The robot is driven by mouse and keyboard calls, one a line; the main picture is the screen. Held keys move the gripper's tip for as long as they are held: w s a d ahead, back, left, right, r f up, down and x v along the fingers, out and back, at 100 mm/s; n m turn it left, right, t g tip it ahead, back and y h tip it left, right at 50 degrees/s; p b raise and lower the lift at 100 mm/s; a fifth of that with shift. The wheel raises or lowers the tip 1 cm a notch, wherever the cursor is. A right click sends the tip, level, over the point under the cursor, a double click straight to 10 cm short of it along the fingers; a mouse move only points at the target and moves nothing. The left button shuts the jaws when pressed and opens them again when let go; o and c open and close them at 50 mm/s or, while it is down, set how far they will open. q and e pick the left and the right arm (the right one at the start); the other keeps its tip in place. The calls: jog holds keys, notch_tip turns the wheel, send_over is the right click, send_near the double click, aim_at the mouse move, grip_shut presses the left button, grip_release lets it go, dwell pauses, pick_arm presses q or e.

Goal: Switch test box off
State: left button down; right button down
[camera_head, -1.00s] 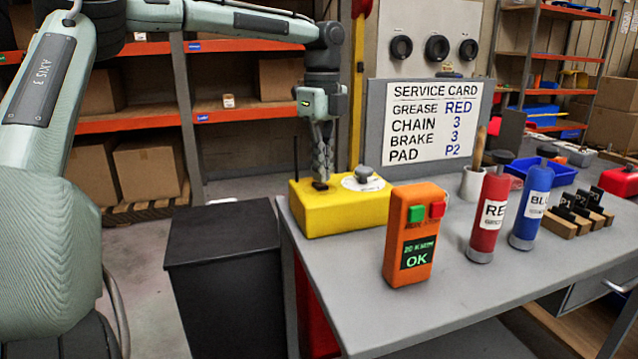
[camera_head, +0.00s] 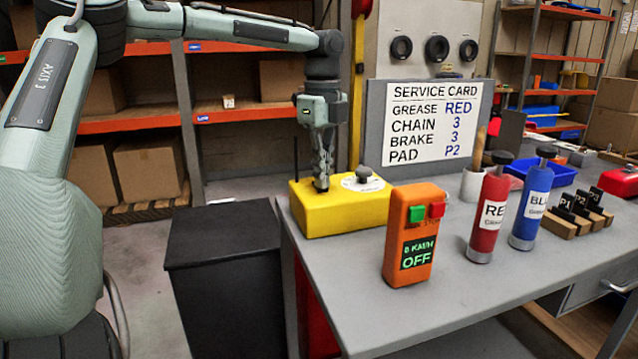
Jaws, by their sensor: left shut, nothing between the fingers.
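The yellow test box (camera_head: 340,212) sits at the left end of the grey bench. It has a grey knob and a white dial plate on top, at its right. My left gripper (camera_head: 321,186) points straight down at the left part of the box's top. Its fingers are shut and empty, and the tips are at or just above the surface, hiding the black switch there. An orange handheld unit (camera_head: 413,240) stands in front with a green and a red button. Its screen reads OFF in green. My right gripper is not in view.
A red bottle (camera_head: 489,210) and a blue bottle (camera_head: 531,207) stand right of the orange unit. A service card board (camera_head: 429,125) stands behind. A black cabinet (camera_head: 225,240) is left of the bench (camera_head: 470,300). The bench's front is clear.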

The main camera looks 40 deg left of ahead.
pick_arm(q)
jog(key=shift+f, duration=0.1)
jog(key=shift+r, duration=3.45)
jog(key=shift+f, duration=0.1)
